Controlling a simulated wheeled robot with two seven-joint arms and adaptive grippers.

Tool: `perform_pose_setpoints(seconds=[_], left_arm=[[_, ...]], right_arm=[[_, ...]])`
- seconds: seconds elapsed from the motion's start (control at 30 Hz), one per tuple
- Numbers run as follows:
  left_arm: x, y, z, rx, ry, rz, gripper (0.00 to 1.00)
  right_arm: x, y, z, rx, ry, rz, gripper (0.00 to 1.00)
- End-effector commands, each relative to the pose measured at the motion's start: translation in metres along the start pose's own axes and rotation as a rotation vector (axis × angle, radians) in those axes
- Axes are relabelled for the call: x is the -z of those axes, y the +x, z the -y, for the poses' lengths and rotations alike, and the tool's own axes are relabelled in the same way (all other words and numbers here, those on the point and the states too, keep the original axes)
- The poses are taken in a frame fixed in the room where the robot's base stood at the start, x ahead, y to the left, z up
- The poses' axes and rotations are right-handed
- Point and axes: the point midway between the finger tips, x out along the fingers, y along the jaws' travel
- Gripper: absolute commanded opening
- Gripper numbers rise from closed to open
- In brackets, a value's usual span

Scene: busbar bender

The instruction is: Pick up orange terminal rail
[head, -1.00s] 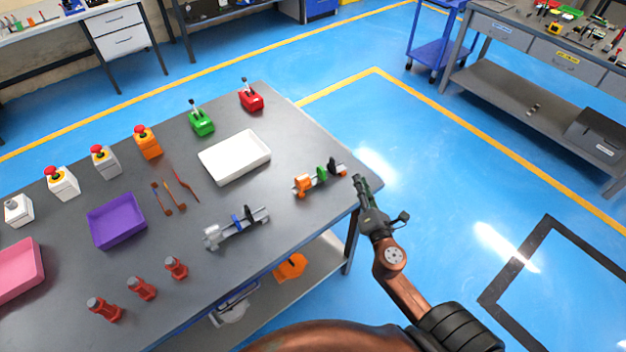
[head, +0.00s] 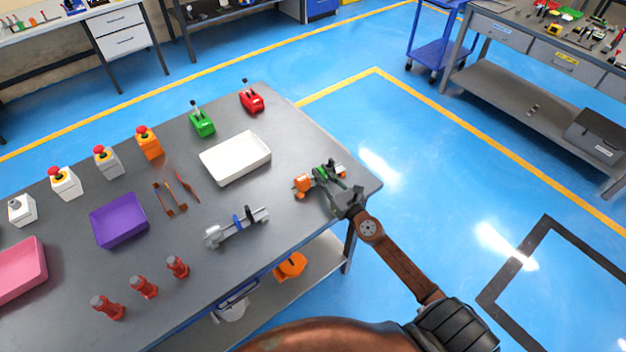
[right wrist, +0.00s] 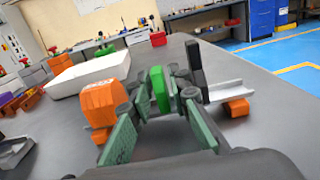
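The orange terminal rail (head: 304,184) lies near the right edge of the grey table, with an orange block, a green block and a black block along a metal rail. In the right wrist view its orange block (right wrist: 104,100) is at left and its green block (right wrist: 158,88) is in the middle. My right gripper (head: 326,174) reaches over it. In the right wrist view my right gripper (right wrist: 150,120) has its fingers spread, with the green block between or just beyond them. I cannot tell whether they touch it. My left gripper is not in view.
A grey rail (head: 238,226) lies to the left, and a white tray (head: 235,158) stands behind. A purple tray (head: 118,220), red posts (head: 143,287) and a green lever box (head: 203,123) are farther left. The table's right edge is close by.

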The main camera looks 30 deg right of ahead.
Motion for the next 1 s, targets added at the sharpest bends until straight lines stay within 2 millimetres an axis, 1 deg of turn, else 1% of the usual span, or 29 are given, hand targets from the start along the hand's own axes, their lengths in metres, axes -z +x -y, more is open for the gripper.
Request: perform_pose_setpoints(seconds=[0.03,0.1,0.33,0.6,1.0], left_arm=[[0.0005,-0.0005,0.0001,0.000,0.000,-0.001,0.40],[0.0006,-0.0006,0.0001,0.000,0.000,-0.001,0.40],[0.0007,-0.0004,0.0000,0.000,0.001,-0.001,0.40],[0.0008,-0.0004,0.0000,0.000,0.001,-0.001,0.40],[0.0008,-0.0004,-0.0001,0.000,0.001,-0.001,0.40]], right_arm=[[0.0000,0.0049,0.0002,0.000,0.000,0.000,0.17],[0.0001,0.0085,-0.0001,0.000,0.001,0.000,0.17],[0.0007,0.0094,-0.0003,0.000,0.001,-0.001,0.17],[0.0006,0.0090,0.0001,0.001,0.002,-0.001,0.00],[-0.0004,0.0090,0.0002,0.001,0.002,0.001,0.00]])
